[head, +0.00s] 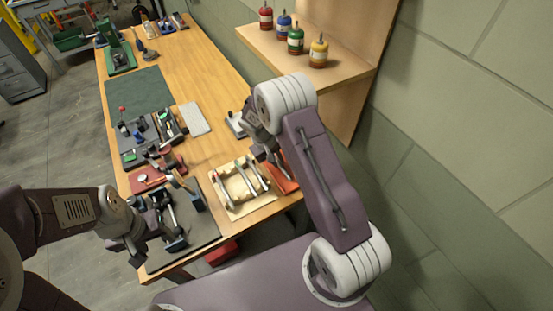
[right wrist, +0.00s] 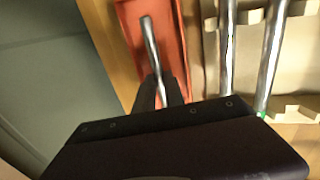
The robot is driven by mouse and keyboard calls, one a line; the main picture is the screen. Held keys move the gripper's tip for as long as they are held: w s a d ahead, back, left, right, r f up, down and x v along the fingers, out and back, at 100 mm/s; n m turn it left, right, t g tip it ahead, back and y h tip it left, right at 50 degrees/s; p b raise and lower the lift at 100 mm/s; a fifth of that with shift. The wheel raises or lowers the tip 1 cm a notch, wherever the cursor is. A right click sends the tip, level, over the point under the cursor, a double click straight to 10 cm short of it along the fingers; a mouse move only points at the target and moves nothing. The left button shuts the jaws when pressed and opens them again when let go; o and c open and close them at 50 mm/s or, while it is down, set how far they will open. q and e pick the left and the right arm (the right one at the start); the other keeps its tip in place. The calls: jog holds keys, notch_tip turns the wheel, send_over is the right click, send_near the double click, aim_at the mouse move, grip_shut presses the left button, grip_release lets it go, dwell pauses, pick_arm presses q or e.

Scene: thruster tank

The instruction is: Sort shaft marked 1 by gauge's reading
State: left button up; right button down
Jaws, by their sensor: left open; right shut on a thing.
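In the right wrist view the shaft (right wrist: 151,48) sticks out from between the dark fingers (right wrist: 158,94), over an orange-red tray (right wrist: 126,22). The tray (head: 287,182) is partly hidden by my right arm in the head view. I cannot tell whether the shaft touches it. No mark is readable. A cream rack (head: 236,211) with several shafts lies left of the tray. A small round dial (head: 143,178), perhaps the gauge, sits on a red base; its reading is too small. My left gripper (head: 136,246) is open beside a dark mat.
The dark mat (head: 207,237) at the bench's near end carries a black fixture (head: 175,240). Other tools, a grey plate (head: 194,118) and a green mat (head: 138,92) lie farther back. A shelf (head: 300,60) with several coloured bottles hangs on the right wall.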

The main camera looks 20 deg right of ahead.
jog(key=shift+f, duration=0.5)
jog(key=c, duration=1.3)
grip_release()
jog(key=shift+c, duration=0.2)
jog(key=shift+r, duration=0.1)
jog(key=b+v, duration=0.1)
jog(key=v, duration=0.8)
